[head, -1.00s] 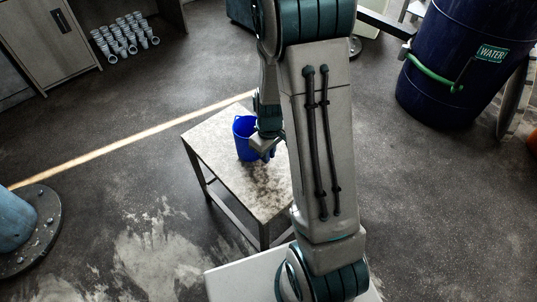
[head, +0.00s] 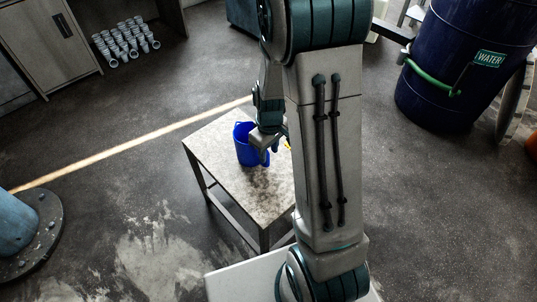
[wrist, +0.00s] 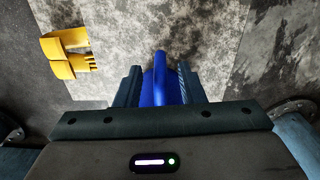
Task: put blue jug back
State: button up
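The blue jug (head: 243,148) stands upright on a small low table (head: 225,180) in the head view. My gripper (head: 266,146) is at the jug's right side, by its handle, and partly covers it. In the wrist view, the blue jug (wrist: 159,80) shows between the two fingers of my gripper (wrist: 159,86). The fingers stand apart, one on each side of the blue handle, with a gap visible near the tips. Much of the jug's body is hidden in the wrist view.
A yellow object (wrist: 68,54) lies beside the gripper in the wrist view. A large dark blue water barrel (head: 450,75) stands at the right. Several grey cups or fittings (head: 125,40) sit by a cabinet (head: 45,45) at the back left. The floor left of the table is open.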

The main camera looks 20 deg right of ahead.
notch_tip(320, 180, up, 8)
jog(key=p, duration=0.2)
jog(key=s+a+r+m, duration=0.1)
jog(key=s+r+m, duration=0.1)
jog(key=s+r, duration=0.3)
jog(key=s+a+r+m+t, duration=0.1)
jog(key=s+a+r+m, duration=0.1)
jog(key=s+r, duration=0.3)
jog(key=s+m, duration=0.1)
jog(key=s, duration=0.3)
jog(key=shift+s+a+r, duration=0.15)
jog(key=shift+r, duration=0.05)
dwell(1.2)
